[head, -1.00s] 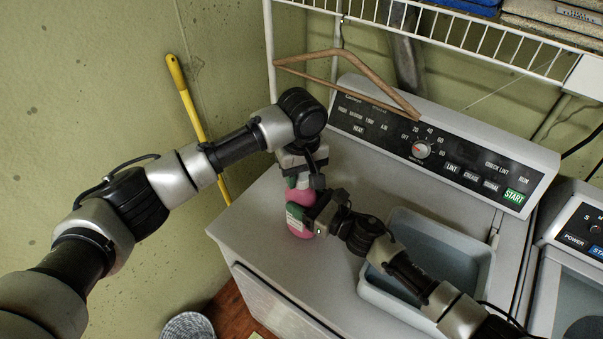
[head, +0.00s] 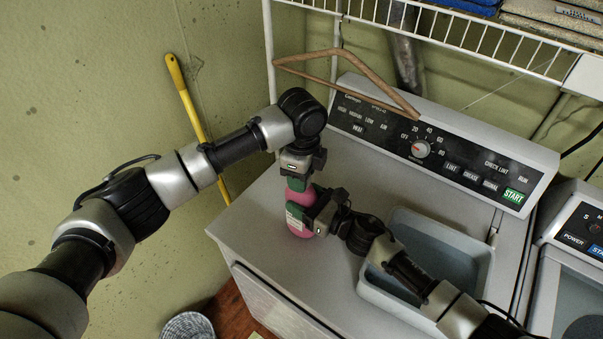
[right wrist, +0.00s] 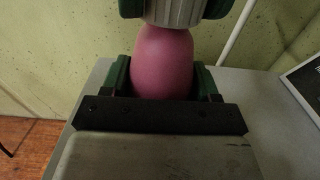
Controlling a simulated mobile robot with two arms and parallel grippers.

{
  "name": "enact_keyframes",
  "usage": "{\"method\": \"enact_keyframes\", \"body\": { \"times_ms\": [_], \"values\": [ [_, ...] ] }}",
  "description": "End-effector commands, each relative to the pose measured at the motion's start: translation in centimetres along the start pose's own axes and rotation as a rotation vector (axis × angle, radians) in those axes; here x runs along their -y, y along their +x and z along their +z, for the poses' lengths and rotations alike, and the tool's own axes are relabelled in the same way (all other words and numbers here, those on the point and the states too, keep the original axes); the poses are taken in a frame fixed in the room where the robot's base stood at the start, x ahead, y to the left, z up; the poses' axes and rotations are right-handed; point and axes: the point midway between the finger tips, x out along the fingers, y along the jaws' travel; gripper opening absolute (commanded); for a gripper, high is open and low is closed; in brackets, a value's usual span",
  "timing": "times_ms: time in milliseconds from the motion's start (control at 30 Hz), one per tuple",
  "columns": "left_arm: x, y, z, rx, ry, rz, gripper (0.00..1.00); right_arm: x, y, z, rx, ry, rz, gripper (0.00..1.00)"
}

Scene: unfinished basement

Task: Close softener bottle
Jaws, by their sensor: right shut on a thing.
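The pink softener bottle (head: 300,223) stands upright on the dryer's top, near its left side, with a pale label facing the front. My right gripper (head: 308,214) is shut on its body from the right; its green fingers flank the pink body in the right wrist view (right wrist: 163,80). A pale ribbed cap (right wrist: 174,10) sits on top of the bottle, cut off by the frame's upper edge. My left gripper (head: 299,184) points down from above, its green fingers against both sides of the cap. The cap's seating on the neck is hidden.
The grey dryer top (head: 262,215) is clear left of the bottle. A blue-grey bin (head: 478,268) stands right of my right gripper. The control panel (head: 450,150) and a wooden hanger (head: 345,54) are behind. A wire shelf (head: 480,37) hangs above.

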Motion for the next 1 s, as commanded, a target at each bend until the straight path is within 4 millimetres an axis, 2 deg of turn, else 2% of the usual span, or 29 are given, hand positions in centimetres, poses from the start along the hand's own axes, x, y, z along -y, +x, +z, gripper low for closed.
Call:
{"method": "enact_keyframes", "body": {
  "times_ms": [300,500,567,700,733,867,1000],
  "values": [
    [0.13,-0.05,0.30,0.006,0.742,-0.002,0.13,-0.20,0.01,0.07,0.003,-0.002,0.006,0.00],
    [0.14,-0.04,0.30,0.007,1.157,-0.002,0.13,-0.25,0.01,0.07,0.003,-0.002,0.007,0.00],
    [0.12,-0.02,0.30,0.007,1.241,-0.001,0.13,-0.26,0.02,0.07,0.003,-0.002,0.008,0.00],
    [0.13,-0.02,0.28,0.006,1.226,-0.002,0.13,-0.29,0.02,0.06,0.003,-0.003,0.008,0.00],
    [0.13,-0.02,0.28,0.006,1.226,-0.002,0.45,-0.30,0.02,0.06,0.003,-0.003,0.009,0.00],
    [0.09,-0.01,0.21,0.005,1.226,-0.001,0.65,-0.25,0.02,0.06,0.003,-0.002,0.007,0.00],
    [0.05,0.02,0.13,0.003,1.227,-0.001,0.67,-0.16,0.02,0.07,0.002,-0.001,0.005,0.00]
  ]
}}
